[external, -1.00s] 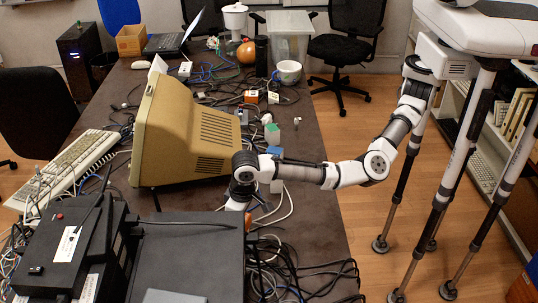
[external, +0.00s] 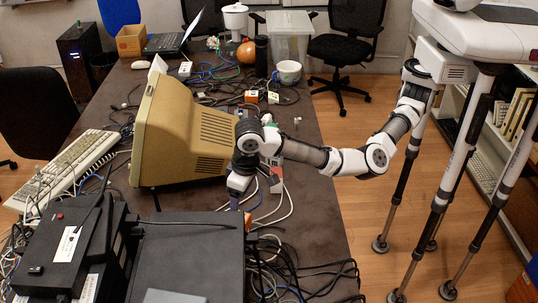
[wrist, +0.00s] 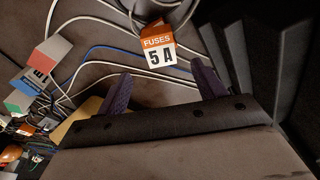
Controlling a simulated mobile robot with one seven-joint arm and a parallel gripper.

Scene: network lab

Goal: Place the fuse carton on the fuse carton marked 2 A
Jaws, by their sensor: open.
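In the wrist view a white fuse carton with an orange band (wrist: 159,46), marked FUSES 5 A, stands on the dark table beyond my fingertips, roughly in line with the gap between them. My gripper (wrist: 161,82) is open and empty, its two purple fingers apart and not touching the carton. In the external view my gripper (external: 239,195) points down beside the beige monitor.
The beige monitor (external: 185,135) stands left of my gripper, and a black equipment case (external: 190,255) in front. Loose cables cross the table. In the wrist view a red, white and grey box (wrist: 48,62) and a green-ended box (wrist: 25,92) lie at left.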

